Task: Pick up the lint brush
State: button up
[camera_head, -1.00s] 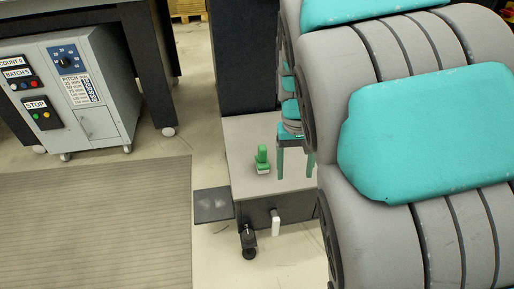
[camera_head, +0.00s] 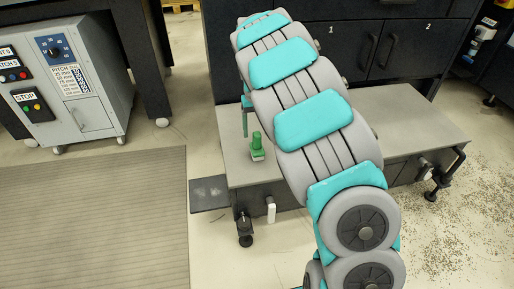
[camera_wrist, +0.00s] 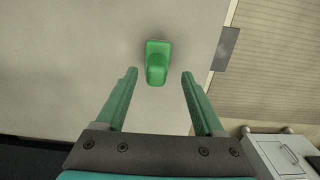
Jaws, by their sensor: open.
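The lint brush (camera_head: 257,147) is small and green with a pale base. It stands on the grey top of a low platform (camera_head: 402,103) in the head view. In the wrist view the green brush (camera_wrist: 157,64) lies ahead of my gripper (camera_wrist: 159,73), between the lines of its two green fingers and a little beyond the tips. The fingers are spread apart with nothing between them. In the head view my arm hides most of the gripper; a green finger (camera_head: 245,124) shows just left of the brush, above the platform.
A dark cabinet (camera_head: 350,50) stands behind the platform. A dark flat plate (camera_head: 209,193) juts out at the platform's left end. A grey control box (camera_head: 75,90) and a ribbed mat (camera_head: 95,225) are at the left. Small scraps litter the floor at the right.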

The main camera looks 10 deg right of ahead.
aim_at(257, 140)
jog(key=shift+w+d+f, duration=0.1)
jog(key=shift+w+f, duration=0.1)
jog(key=shift+f, duration=1.4)
jog(key=shift+w+d+f, duration=0.1)
jog(key=shift+w+f, duration=0.05)
jog(key=shift+f, duration=1.4)
jog(key=shift+r, duration=0.1)
grip_shut()
